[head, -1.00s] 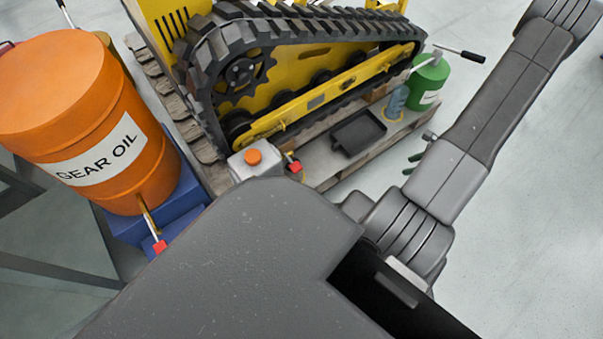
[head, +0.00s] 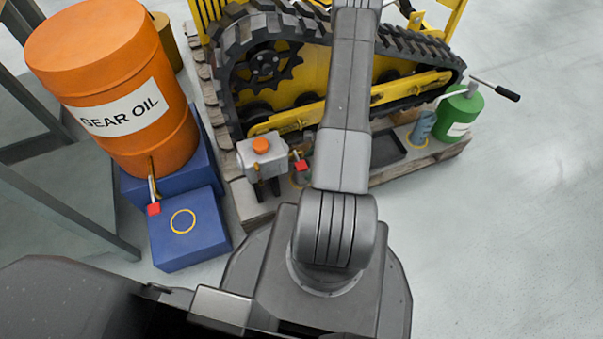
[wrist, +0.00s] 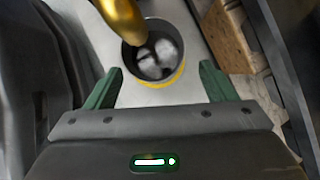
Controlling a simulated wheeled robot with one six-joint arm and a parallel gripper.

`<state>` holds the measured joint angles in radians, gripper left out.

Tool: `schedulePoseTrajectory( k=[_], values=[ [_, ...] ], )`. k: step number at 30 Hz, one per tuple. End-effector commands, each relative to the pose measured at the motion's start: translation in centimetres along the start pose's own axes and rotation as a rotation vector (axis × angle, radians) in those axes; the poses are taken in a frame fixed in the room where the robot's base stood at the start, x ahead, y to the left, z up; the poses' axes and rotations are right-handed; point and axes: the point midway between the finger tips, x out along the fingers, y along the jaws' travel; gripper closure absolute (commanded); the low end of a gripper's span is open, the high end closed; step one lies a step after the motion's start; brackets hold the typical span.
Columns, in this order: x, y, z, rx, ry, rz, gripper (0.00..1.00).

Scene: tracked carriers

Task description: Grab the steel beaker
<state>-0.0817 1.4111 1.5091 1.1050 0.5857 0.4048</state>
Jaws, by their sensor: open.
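The steel beaker (wrist: 154,52) shows in the wrist view, upright with its open, shiny inside facing me. It stands at a yellow ring (wrist: 168,84) on a grey surface, beneath a brass spout (wrist: 121,18). My gripper (wrist: 158,78) is open, its two green fingers pointing toward the beaker, one to each side. The fingers look short of the beaker, with nothing held between them. In the head view my arm crosses the middle and hides my gripper; I cannot make out the beaker clearly there.
A grey box with an orange cap (head: 261,146) and a red-handled tap (head: 301,166) sit at the pallet's near left. An orange gear oil drum (head: 116,85) stands left on blue blocks (head: 187,229). A yellow tracked carrier (head: 290,110) stands behind. Floor at right is clear.

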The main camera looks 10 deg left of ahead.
Motion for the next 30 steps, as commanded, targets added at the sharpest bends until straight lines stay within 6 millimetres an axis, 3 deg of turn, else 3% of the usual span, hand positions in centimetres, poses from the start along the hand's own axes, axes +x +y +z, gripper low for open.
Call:
schedulePoseTrajectory(
  k=[9,17,25,27,30],
  values=[
    [4.6,0.5,-0.2,0.0,0.0,0.001,0.23],
    [4.8,0.5,0.0,0.0,0.0,0.0,0.23],
    [4.8,0.5,0.0,0.0,0.0,0.0,0.74],
    [4.8,0.5,0.0,0.0,0.0,0.0,0.82],
    [4.8,0.5,0.0,0.0,0.0,0.0,0.82]
  ],
)
